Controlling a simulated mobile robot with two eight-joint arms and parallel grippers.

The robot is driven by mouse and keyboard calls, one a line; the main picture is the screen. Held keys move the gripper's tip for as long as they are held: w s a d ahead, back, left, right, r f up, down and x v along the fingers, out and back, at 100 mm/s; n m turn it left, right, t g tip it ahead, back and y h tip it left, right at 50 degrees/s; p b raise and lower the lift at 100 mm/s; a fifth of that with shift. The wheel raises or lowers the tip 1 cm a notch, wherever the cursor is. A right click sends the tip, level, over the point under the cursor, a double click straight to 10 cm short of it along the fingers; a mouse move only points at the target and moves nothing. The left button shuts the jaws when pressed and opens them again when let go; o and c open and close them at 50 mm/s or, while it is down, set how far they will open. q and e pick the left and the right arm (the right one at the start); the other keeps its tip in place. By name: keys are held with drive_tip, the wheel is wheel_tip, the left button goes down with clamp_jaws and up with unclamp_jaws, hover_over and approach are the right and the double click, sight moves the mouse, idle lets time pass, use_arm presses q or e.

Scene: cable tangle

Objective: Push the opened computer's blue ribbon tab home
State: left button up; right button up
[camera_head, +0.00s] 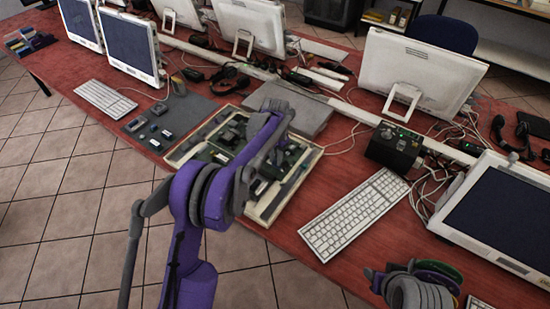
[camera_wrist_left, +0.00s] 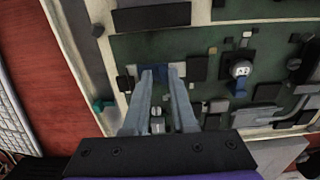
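The opened computer (camera_head: 262,214) lies flat on the red table as a shallow pale-rimmed case with a dark green board and many small parts. My left arm reaches over it and hides part of the board in the head view. In the left wrist view my left gripper (camera_wrist_left: 161,73) points at the board with its two grey fingers apart. The blue ribbon tab (camera_wrist_left: 161,70) shows between and beside the fingertips. I cannot tell whether the fingertips touch it.
A white keyboard (camera_head: 355,213) lies right of the computer. A grey panel (camera_head: 290,107) lies behind it, and a dark mat (camera_head: 182,112) with small parts lies to the left. A black box (camera_head: 394,146) and tangled cables are behind right. Several monitors stand around.

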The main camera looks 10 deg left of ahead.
sight(275, 161)
use_arm(q)
wheel_tip(275, 161, up, 11)
idle(0.4)
drive_tip(key=shift+f, duration=0.1)
idle(2.0)
